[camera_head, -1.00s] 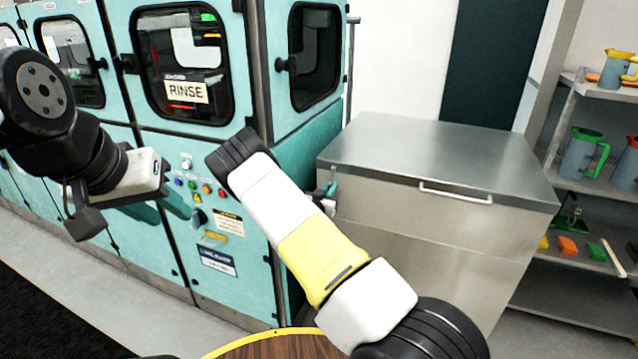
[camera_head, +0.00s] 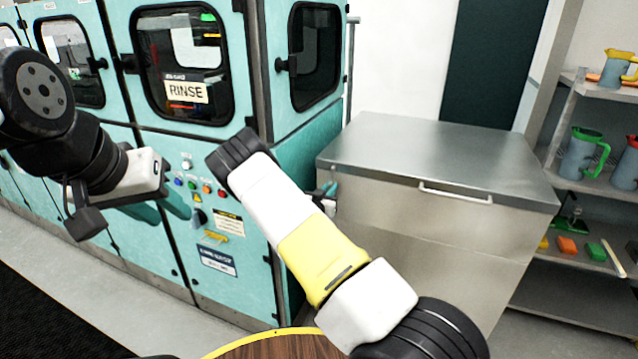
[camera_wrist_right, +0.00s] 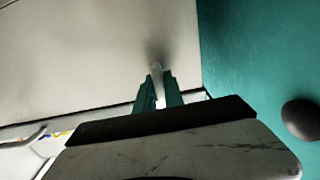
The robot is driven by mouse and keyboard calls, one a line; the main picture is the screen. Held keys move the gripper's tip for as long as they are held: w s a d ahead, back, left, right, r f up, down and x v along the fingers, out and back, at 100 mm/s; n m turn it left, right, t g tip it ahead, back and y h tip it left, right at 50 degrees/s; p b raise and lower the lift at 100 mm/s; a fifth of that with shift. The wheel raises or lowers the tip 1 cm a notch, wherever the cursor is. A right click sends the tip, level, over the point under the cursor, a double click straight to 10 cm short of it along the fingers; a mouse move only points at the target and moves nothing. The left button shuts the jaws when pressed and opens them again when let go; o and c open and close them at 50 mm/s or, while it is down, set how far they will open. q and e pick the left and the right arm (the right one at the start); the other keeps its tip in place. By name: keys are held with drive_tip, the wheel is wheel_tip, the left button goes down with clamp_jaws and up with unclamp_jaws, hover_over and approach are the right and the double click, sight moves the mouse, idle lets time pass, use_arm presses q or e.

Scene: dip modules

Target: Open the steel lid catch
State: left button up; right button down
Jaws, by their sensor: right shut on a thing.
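The steel lid (camera_head: 440,150) lies closed on a steel chest (camera_head: 430,225) with a bar handle on its front. My right gripper (camera_head: 329,189) is at the chest's left side, partly hidden behind my own arm. In the right wrist view its teal fingers (camera_wrist_right: 158,92) are shut on a small grey piece, seemingly the lid catch (camera_wrist_right: 156,72), beside the chest's pale steel wall. The catch's outline is blurred there, and how far it is turned cannot be told. My left gripper (camera_head: 163,208) hangs in front of the teal machine, fingers apart and empty.
The teal rinse machine (camera_head: 225,170) with buttons stands close to the left of the chest. A shelf (camera_head: 575,185) with jugs and coloured blocks stands to the right. A round wooden top (camera_head: 280,346) is at the bottom.

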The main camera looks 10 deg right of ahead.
drive_tip(key=shift+m, duration=0.4)
drive_tip(key=m, duration=0.3)
drive_tip(key=shift+d+m, duration=0.1)
drive_tip(key=shift+m, duration=0.2)
drive_tip(key=m, duration=0.4)
drive_tip(key=shift+m, duration=0.3)
drive_tip(key=m, duration=0.4)
drive_tip(key=shift+s+f+m, duration=0.1)
drive_tip(key=shift+m, duration=1.9)
drive_tip(key=shift+f, duration=0.1)
drive_tip(key=c, duration=1.4)
unclamp_jaws()
drive_tip(key=shift+c, duration=0.2)
